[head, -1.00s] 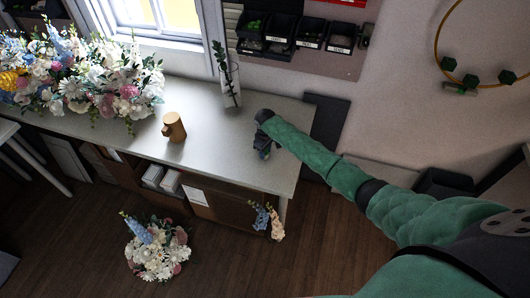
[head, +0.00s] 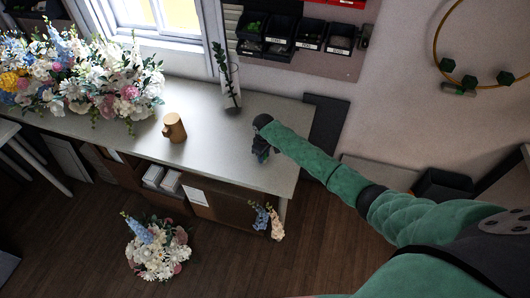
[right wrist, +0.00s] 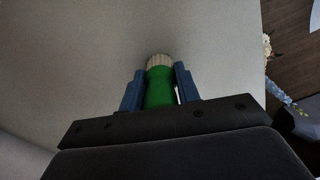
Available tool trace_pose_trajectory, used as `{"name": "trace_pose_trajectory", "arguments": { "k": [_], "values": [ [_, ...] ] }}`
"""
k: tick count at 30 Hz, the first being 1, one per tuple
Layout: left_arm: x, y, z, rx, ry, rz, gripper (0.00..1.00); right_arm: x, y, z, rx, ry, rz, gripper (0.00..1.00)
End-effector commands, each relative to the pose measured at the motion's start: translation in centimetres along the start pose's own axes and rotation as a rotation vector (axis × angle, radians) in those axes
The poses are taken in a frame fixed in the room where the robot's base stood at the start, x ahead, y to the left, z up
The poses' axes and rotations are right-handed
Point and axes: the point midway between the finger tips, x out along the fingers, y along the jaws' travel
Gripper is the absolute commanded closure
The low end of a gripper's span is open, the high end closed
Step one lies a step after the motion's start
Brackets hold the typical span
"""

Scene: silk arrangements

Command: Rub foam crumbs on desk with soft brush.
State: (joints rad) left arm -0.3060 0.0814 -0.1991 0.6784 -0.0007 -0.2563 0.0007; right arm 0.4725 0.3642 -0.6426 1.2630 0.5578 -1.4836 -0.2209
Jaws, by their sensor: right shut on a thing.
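My right gripper (head: 262,155) is low over the right end of the desk (head: 215,160). In the right wrist view its two blue fingers (right wrist: 160,92) are shut on the green handle of the soft brush (right wrist: 160,86). The brush's pale bristles (right wrist: 158,60) point away from the gripper, toward the desk top; I cannot tell whether they touch it. In the head view the brush is mostly hidden by the gripper. I cannot make out any foam crumbs. My left gripper is not in view.
A gold-brown mug-like vessel (head: 174,127) stands mid-desk. A glass vase with a green stem (head: 231,90) stands at the back near the wall. Large flower arrangements (head: 80,80) fill the left end. More flowers (head: 157,250) are below the front edge. The desk between vessel and gripper is clear.

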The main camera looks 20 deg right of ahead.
Motion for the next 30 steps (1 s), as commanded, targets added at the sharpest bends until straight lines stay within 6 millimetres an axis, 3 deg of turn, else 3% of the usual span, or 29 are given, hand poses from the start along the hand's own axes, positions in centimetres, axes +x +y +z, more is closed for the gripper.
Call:
{"name": "trace_pose_trajectory", "arguments": {
  "k": [30],
  "values": [
    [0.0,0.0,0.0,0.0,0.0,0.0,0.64,0.0,-3.2,1.0,0.0,0.0,0.0,0.91]
  ]
}}
